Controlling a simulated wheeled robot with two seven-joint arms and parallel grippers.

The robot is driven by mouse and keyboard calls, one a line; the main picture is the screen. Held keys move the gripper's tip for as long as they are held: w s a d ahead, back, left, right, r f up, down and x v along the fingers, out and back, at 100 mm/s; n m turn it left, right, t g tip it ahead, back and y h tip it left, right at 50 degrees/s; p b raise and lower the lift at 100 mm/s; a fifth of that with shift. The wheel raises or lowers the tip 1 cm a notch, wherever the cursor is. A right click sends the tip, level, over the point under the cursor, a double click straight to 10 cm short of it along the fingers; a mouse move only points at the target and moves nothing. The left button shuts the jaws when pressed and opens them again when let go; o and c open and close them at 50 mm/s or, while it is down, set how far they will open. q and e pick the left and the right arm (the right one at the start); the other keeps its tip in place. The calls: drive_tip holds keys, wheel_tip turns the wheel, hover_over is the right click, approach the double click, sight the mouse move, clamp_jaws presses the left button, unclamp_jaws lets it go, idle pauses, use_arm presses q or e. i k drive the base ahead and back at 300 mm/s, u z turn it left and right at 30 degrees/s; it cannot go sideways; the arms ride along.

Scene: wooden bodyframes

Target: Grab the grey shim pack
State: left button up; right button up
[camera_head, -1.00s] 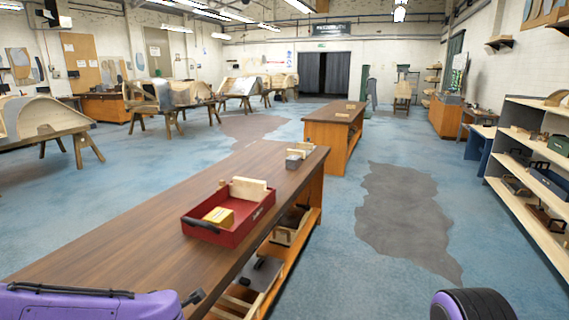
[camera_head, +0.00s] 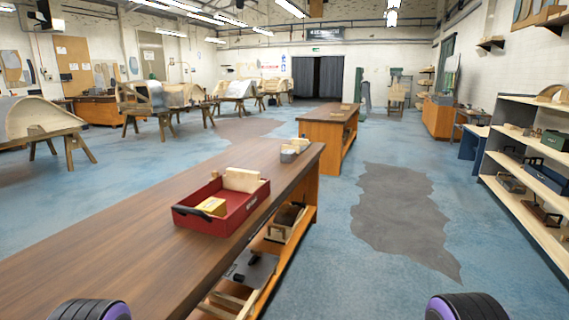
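A small grey block (camera_head: 288,155), which may be the grey shim pack, sits near the far right end of the long wooden bench (camera_head: 130,232). A light wooden piece (camera_head: 301,144) is right beside it; at this size I cannot tell whether they touch. Neither of my grippers is in view. Only rounded black and purple parts of my arms show at the bottom left and bottom right edges, well short of the grey block.
A red tray (camera_head: 232,222) on the bench holds a yellow box (camera_head: 212,206) and a pale wooden block (camera_head: 241,179). Shelves under the bench hold tools. A second bench (camera_head: 325,114) stands beyond. Open blue floor lies to the right, before a shelf unit (camera_head: 530,205).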

sight(287, 155)
drive_tip(key=k, duration=0.65)
drive_tip(key=z, duration=0.7)
drive_tip(key=i, duration=1.65)
drive_tip(key=z, duration=0.7)
drive_tip(key=i, duration=2.55)
drive_tip(key=u, duration=0.35)
drive_tip(key=i, duration=1.2)
drive_tip(key=u, duration=1.8)
drive_tip(key=i, duration=0.95)
drive_tip(key=u, duration=0.85)
